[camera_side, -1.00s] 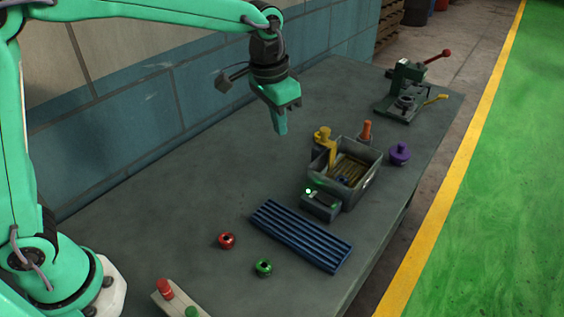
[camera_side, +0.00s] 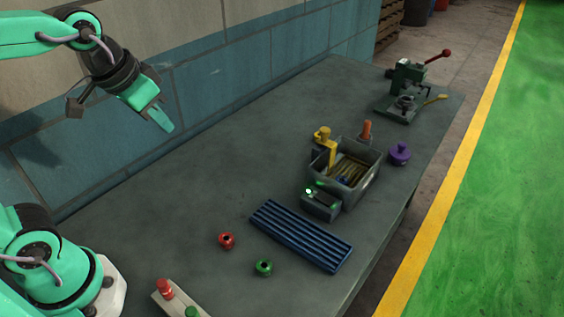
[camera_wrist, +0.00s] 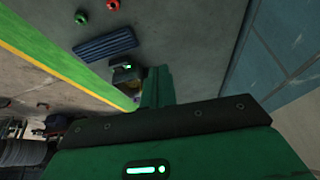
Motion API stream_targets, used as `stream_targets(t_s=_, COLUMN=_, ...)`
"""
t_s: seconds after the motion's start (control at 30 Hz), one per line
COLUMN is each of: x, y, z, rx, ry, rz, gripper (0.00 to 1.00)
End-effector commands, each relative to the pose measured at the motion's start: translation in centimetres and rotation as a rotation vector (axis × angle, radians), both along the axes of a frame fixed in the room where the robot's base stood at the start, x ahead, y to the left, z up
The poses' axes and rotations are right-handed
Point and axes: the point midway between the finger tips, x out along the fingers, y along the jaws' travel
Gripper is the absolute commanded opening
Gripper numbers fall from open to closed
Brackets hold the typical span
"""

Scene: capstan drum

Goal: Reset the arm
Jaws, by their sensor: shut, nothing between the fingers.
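My gripper (camera_side: 160,118) is shut and empty. In the side view it hangs in the air at the upper left, above the back edge of the grey table (camera_side: 215,200) and close to the tiled wall. It is tilted, with its tip toward the lower right, and touches nothing. In the wrist view the shut green fingers (camera_wrist: 156,85) point away over the table.
A red ring (camera_side: 227,240), a green ring (camera_side: 263,267) and a blue ribbed mat (camera_side: 300,235) lie on the table. Behind them stand a grey bin (camera_side: 365,185), a purple knob (camera_side: 399,154) and a lever press (camera_side: 405,90). The table's back left is clear.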

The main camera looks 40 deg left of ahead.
Motion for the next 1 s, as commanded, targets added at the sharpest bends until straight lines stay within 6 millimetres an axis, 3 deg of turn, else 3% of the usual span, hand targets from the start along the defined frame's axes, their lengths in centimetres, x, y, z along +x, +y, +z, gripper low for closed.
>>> stream_targets(t_s=0.1, x=-2.1, y=0.9, z=-0.6, rx=-0.003, ry=-0.032, rz=0.033, gripper=0.00)
stream_targets(t_s=0.33, x=-4.5, y=1.9, z=-1.8, rx=-0.007, ry=-0.070, rz=0.074, gripper=0.00)
stream_targets(t_s=1.0, x=-5.0, y=2.0, z=-2.1, rx=-0.007, ry=-0.077, rz=0.083, gripper=0.00)
